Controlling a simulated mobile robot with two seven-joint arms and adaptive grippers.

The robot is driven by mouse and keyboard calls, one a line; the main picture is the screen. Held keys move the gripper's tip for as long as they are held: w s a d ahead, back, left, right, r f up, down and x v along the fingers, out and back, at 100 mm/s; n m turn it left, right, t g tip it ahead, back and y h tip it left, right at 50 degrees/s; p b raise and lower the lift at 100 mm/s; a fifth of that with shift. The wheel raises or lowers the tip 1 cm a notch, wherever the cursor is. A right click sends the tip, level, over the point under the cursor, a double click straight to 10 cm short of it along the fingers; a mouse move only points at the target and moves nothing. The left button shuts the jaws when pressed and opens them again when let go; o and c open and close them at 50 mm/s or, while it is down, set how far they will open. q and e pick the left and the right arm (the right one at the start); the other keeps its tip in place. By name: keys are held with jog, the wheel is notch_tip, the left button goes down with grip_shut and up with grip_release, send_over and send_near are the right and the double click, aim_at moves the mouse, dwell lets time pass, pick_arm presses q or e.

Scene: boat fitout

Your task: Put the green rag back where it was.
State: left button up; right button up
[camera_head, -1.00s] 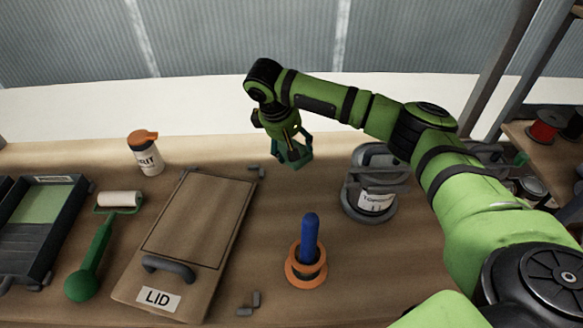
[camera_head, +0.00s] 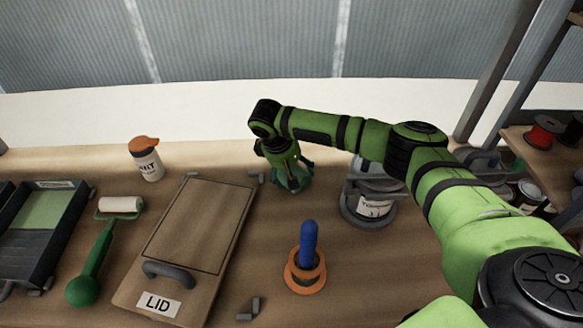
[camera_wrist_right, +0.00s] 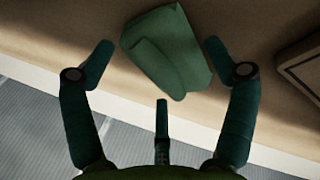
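The green rag (camera_wrist_right: 168,52) shows in the right wrist view as a folded dark green cloth just beyond and between my right fingertips. The bench wood is behind it. My right gripper (camera_head: 293,182) is low over the back of the bench, between the lid and the grey can. In the wrist view its fingers (camera_wrist_right: 160,46) are spread, with a clear gap between the left finger and the rag; the right finger is close to the rag's edge. In the head view the gripper mostly hides the rag. My left gripper is not in view.
The wooden lid (camera_head: 200,225) lies left of my right gripper. The grey labelled can (camera_head: 372,205) stands close on its right. A blue-handled tool in an orange ring (camera_head: 305,270) is in front. A bottle (camera_head: 147,160), roller (camera_head: 105,235) and paint tray (camera_head: 45,215) are left.

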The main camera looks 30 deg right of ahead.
dwell(0.3)
jog(key=v, duration=1.2)
jog(key=shift+r+b, duration=0.2)
jog(key=shift+b, duration=0.2)
